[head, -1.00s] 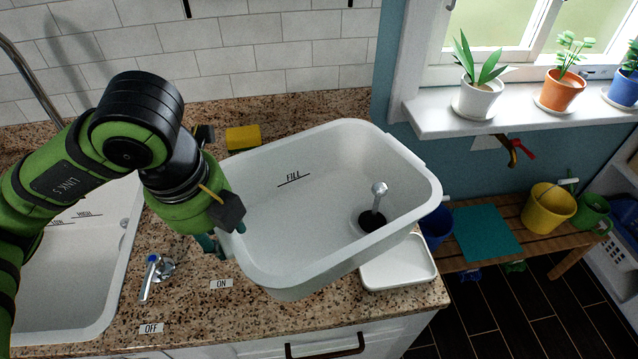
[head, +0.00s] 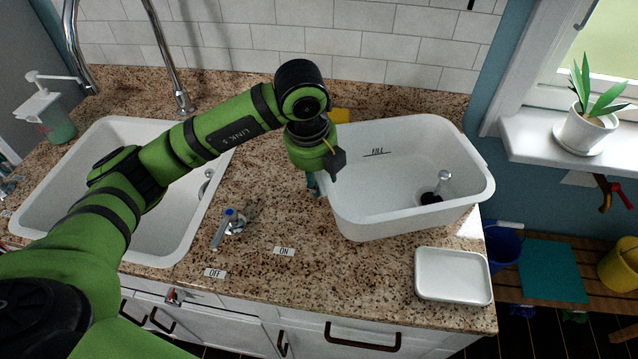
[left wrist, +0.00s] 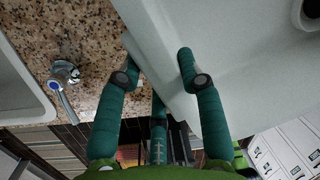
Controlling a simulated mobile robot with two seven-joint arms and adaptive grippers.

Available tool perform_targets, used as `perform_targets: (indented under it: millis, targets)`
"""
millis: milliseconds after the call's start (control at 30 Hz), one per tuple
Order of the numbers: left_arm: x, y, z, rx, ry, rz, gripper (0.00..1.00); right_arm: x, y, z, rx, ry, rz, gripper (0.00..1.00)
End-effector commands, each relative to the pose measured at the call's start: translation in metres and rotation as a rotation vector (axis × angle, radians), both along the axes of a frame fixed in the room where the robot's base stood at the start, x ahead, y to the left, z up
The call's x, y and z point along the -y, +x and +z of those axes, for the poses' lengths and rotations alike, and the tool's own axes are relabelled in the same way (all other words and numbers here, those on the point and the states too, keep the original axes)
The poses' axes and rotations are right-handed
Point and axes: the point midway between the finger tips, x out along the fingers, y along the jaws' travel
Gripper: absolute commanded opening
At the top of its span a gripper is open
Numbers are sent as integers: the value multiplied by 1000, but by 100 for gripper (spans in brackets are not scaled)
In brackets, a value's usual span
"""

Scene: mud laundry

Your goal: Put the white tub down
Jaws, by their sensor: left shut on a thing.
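The white tub (head: 404,215) is a deep rectangular basin with a FILL mark inside and a knobbed drain at its right end. It is upright over the right part of the granite counter, but I cannot tell whether its base touches the counter. My left gripper (head: 318,184) is shut on the tub's left rim. In the left wrist view, its teal fingers (left wrist: 157,50) lie on either side of the tub's pale wall (left wrist: 168,50). The tub hides the counter beneath it. My right gripper is not in view.
A white tray (head: 454,277) lies in front of the tub at the counter's right corner. A blue-handled tap lever (head: 226,228) stands left of the tub, beside the sink (head: 70,165). Bare granite (head: 330,285) lies in front.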

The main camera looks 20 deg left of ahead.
Motion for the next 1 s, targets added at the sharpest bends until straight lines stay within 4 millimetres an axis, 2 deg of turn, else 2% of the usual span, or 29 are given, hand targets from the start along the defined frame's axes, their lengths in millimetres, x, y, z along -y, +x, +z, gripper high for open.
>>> perform_targets:
  millis: [267, 500, 533, 567, 600, 1000]
  targets:
    - [0, 0, -34, -2, -1, 0, 0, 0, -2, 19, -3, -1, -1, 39]
    - [1, 0, -39, 1, -1, -1, 0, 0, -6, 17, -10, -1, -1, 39]
    - [0, -1, -40, -3, 1, -1, 45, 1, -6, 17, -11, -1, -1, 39]
    - [0, -1, -40, -3, 1, -1, 57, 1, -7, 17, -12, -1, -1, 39]
    - [0, -1, -40, -3, 1, -1, 61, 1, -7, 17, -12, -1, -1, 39]
    - [0, -1, -34, 0, 0, 0, 61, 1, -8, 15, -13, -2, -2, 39]
